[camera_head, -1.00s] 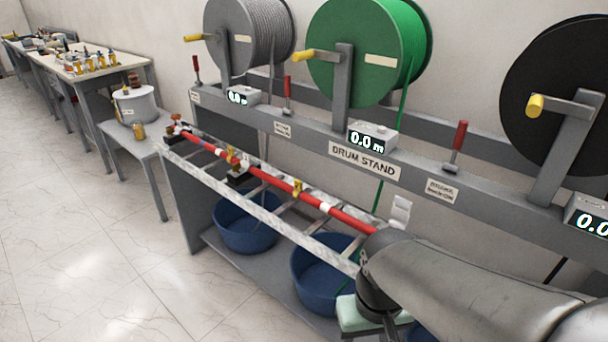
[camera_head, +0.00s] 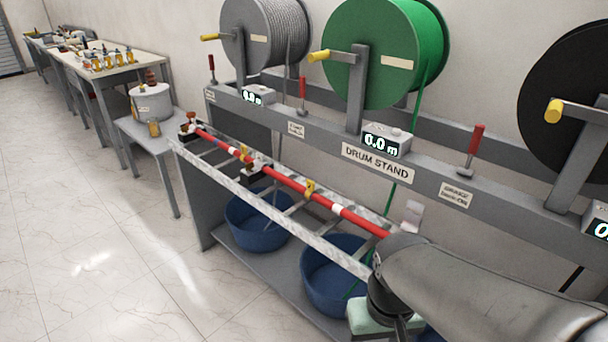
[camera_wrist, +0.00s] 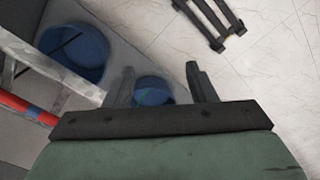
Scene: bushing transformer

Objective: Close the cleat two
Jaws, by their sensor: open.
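A red pole or cable (camera_head: 287,182) lies along a grey ladder-like rack (camera_head: 262,212) on the front of the drum stand. A red piece (camera_wrist: 27,108) shows at the wrist view's left edge.
Cable drums, grey (camera_head: 262,35), green (camera_head: 372,50) and black (camera_head: 565,70), stand above the rack. Blue tubs (camera_head: 258,218) sit below it. A small table (camera_head: 140,125) and a workbench (camera_head: 115,70) stand at left. The floor at left is clear.

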